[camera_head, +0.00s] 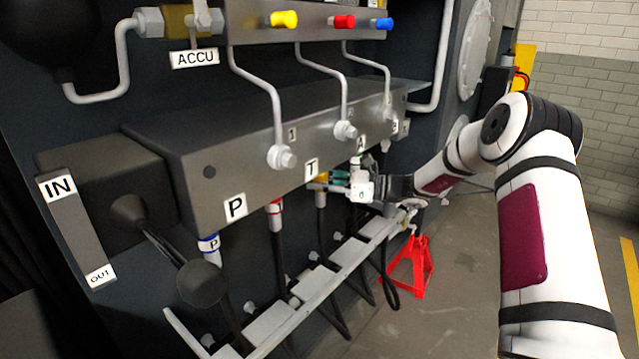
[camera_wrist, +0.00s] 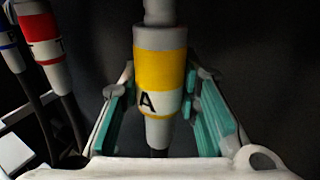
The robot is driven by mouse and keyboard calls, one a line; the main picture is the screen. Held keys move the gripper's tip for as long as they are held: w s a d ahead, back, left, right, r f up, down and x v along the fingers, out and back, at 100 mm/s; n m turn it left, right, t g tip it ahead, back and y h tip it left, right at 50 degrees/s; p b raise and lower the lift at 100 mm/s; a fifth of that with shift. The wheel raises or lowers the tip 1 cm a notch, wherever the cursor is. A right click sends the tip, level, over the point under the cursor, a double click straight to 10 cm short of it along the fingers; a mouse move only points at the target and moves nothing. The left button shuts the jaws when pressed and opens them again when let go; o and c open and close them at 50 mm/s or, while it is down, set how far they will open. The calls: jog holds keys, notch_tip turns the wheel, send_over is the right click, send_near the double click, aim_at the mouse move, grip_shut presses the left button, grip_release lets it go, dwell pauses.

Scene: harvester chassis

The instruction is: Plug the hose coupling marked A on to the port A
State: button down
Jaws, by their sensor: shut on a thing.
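The hose coupling marked A (camera_wrist: 158,75) has a yellow band, a white band with a black A and a tapered grey lower end. It stands upright between the teal finger pads of my gripper (camera_wrist: 160,105), which is shut on it. In the head view my gripper (camera_head: 328,184) reaches in from the right under the dark manifold block, and the yellow of the coupling (camera_head: 322,178) shows at its fingers. The label of port A (camera_head: 361,143) is on the block's front. A narrower grey stem (camera_wrist: 158,12) meets the coupling's top; I cannot tell whether the coupling is seated.
The blue P coupling (camera_head: 209,244) and red T coupling (camera_head: 275,208) hang under the block to the left. A pale rail (camera_head: 300,290) runs below, with black hoses. A red stand (camera_head: 412,268) is on the floor. Metal pipes (camera_head: 262,100) run down the block's front.

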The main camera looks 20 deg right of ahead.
jog(key=shift+r+p, duration=0.55)
jog(key=shift+r, duration=0.45)
jog(key=c, duration=1.1)
grip_release()
jog(key=shift+f, duration=0.1)
jog(key=v, duration=1.2)
